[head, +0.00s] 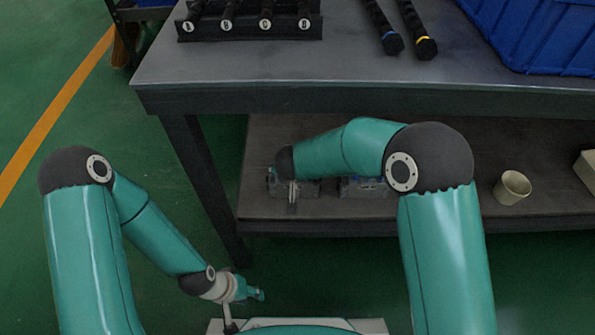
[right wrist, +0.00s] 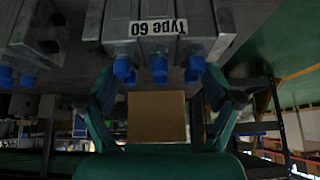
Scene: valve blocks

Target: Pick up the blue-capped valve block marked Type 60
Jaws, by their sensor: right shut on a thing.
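The valve block marked Type 60 (right wrist: 170,45) is grey, with a white label that reads upside down and blue caps along its lower edge in the right wrist view. My right gripper (right wrist: 160,82) has its two teal fingers on either side of this block and is shut on it. In the head view, a grey block (head: 307,188) shows on the lower shelf by the end of my right arm, which hides most of the gripper. My left gripper (head: 250,291) hangs low over the floor, away from the blocks; its finger opening is not clear.
Another blue-capped block (right wrist: 50,45) is close beside the held one; a block also shows farther right on the shelf (head: 270,223) in the head view. A cream cup (head: 512,187) stands at right. The tabletop (head: 330,62) overhangs the shelf.

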